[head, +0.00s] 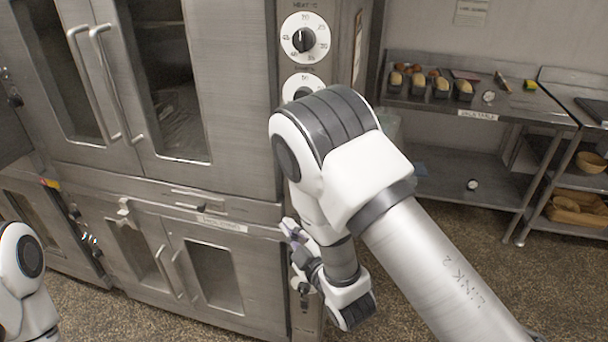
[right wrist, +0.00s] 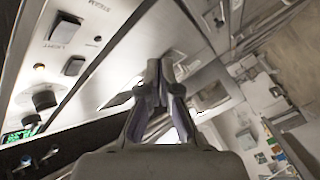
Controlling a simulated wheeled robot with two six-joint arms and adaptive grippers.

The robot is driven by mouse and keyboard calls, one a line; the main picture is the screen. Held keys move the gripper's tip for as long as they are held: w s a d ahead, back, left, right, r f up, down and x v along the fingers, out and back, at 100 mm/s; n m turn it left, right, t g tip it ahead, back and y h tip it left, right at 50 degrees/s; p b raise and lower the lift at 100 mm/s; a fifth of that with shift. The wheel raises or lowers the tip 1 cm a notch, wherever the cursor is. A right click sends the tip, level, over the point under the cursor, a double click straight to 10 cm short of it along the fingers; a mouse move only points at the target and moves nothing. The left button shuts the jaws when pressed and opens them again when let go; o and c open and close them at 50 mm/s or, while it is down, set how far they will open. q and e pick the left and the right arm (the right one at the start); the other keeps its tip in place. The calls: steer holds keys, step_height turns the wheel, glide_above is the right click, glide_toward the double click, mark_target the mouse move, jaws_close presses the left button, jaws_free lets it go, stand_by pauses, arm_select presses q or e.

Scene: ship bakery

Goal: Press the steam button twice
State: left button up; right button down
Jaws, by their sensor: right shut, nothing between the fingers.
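A tall steel oven (head: 225,100) fills the left and middle of the head view. Its control panel (right wrist: 30,75) shows in the right wrist view, tilted, with a STEAM label (right wrist: 187,12) at the top edge. Two black switches, one upper (right wrist: 65,27) and one lower (right wrist: 74,65), sit near a LIGHT label. I cannot tell which control is the steam button. My right gripper (head: 289,230) is low before the oven's right edge, partly hidden by my arm. In the right wrist view its fingers (right wrist: 161,66) are together and empty, apart from the switches. My left gripper is out of frame.
A heat dial (head: 304,39) is on the upper panel; my right arm partly covers another dial (head: 303,82) below it. A steel table (head: 440,106) with bread loaves stands at the back right. Oven door handles (head: 118,85) stick out at left. Floor between is clear.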

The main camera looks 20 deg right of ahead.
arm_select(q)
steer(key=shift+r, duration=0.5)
arm_select(e)
steer(key=shift+s+a+f+g, duration=0.1)
steer(key=shift+s+f+g, duration=0.25)
steer(key=shift+f, duration=0.2)
arm_select(q)
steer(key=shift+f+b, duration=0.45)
steer(key=shift+b, duration=0.05)
arm_select(e)
steer(key=w+d, duration=0.5)
steer(key=w, duration=0.2)
steer(key=shift+w, duration=0.15)
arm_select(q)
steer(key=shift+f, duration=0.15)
arm_select(e)
steer(key=shift+w+d, duration=0.2)
steer(key=shift+w, duration=0.15)
